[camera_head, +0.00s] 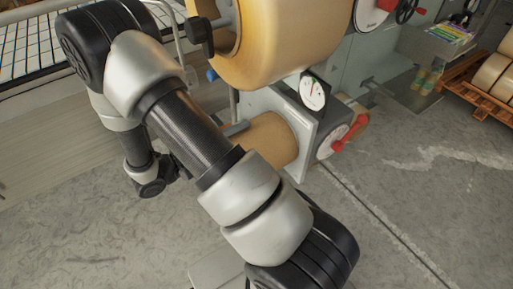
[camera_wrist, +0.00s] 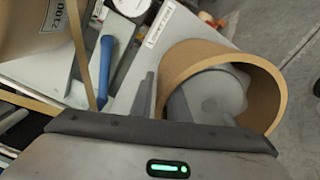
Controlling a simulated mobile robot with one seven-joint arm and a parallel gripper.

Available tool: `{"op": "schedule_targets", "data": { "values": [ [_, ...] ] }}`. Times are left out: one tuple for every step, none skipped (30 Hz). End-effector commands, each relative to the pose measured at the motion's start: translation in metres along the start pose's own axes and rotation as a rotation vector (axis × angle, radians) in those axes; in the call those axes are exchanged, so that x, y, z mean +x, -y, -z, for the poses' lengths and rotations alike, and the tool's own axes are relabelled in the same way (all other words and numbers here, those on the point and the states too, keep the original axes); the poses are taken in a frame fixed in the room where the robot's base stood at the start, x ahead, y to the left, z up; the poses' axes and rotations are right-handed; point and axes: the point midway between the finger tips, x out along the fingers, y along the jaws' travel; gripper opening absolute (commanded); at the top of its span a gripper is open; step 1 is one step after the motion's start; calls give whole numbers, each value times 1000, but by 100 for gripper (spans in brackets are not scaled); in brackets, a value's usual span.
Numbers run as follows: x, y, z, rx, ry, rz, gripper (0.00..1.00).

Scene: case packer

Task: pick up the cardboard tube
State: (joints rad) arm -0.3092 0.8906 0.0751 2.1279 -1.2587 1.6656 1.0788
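The brown cardboard tube (camera_wrist: 265,85) lies at the right of the wrist view, its open round end facing the camera. Grey parts show inside the opening; I cannot tell whether they are a machine hub or part of my gripper. A brown cylinder that appears to be the same tube (camera_head: 272,140) sits beside the machine's lower panel in the head view, partly behind my arm. My gripper (camera_wrist: 165,98) is close to the tube's near rim, with a narrow grey finger-like part just left of its wall. Whether the fingers touch the tube is unclear. The gripper's fingertips are hidden in the head view.
A large tan tape roll (camera_head: 285,45) hangs above the tube. A dial gauge (camera_head: 312,92) and red-handled crank (camera_head: 345,136) are on the machine. A blue handle (camera_wrist: 105,70) stands left of the tube.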

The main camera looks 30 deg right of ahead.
Motion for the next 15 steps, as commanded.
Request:
{"op": "schedule_targets", "data": {
  "values": [
    [10,0,-1,-1,6,2,15],
    [15,0,-1,-1,6,2,15],
    [22,0,-2,-2,6,2,15],
    [27,0,-1,-2,5,1,15],
    [31,0,-1,-1,5,1,15],
    [36,0,-1,-1,5,1,15],
    [39,0,-1,-1,4,1,15],
    [42,0,-1,-1,2,1,15],
    [44,0,-1,0,2,1,15],
    [45,0,-1,0,2,1,15],
    [46,0,-1,0,2,1,15],
    [46,0,-1,0,2,1,15],
    [46,0,0,0,1,1,15],
    [46,0,0,0,1,1,15],
    [46,0,0,0,1,1,15]
  ]
}}
